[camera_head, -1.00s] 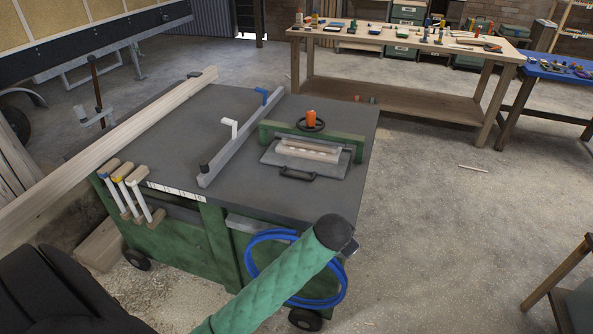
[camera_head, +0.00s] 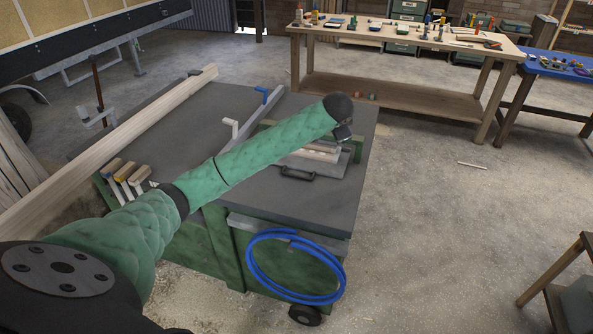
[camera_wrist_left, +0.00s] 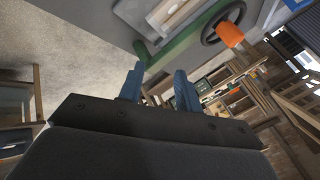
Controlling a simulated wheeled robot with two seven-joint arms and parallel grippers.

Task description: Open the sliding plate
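The sliding plate (camera_head: 328,168) is a grey plate with a black bar handle (camera_head: 297,173) on its near edge, lying on the dark top of a green machine (camera_head: 245,180). My left arm reaches across the machine, and its wrist end hangs over the green block behind the plate, hiding part of both. The left gripper's fingers are mostly hidden in the head view. In the left wrist view the left gripper (camera_wrist_left: 158,84) shows two blue fingers apart with nothing between them. The plate's handle is not between them. My right gripper is in neither view.
A handwheel (camera_wrist_left: 222,24) with an orange knob (camera_wrist_left: 230,34) and a green bar (camera_wrist_left: 180,44) are close ahead of the fingers. A grey fence (camera_head: 262,110) and a long timber (camera_head: 110,145) lie on the machine. A blue hose (camera_head: 252,270) hangs at its front.

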